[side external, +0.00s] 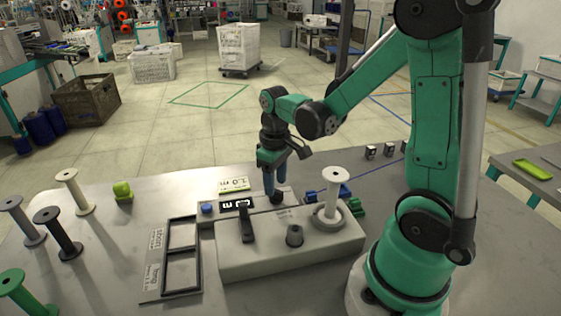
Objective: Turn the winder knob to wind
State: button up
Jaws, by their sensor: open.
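The winder (262,262) is a long grey box on the table. A short dark knob (294,236) stands on its top, near the middle. A white bobbin (331,193) stands upright on the winder's right end. A black lever (246,226) and a small lit display (237,204) are to the left. My gripper (276,193) points down with blue fingers, behind the dark knob and left of the bobbin. Its jaws are open. Something dark shows at the fingertips; I cannot tell whether the fingers touch it. The gripper is apart from the dark knob in front.
A black two-opening frame (182,254) lies left of the winder. Several empty spools stand farther left, one of them white (75,191). A yellow-green block (122,191) and a "1.0 m" sign (235,185) are behind.

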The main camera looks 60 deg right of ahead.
jog(key=shift+f, duration=0.95)
grip_shut()
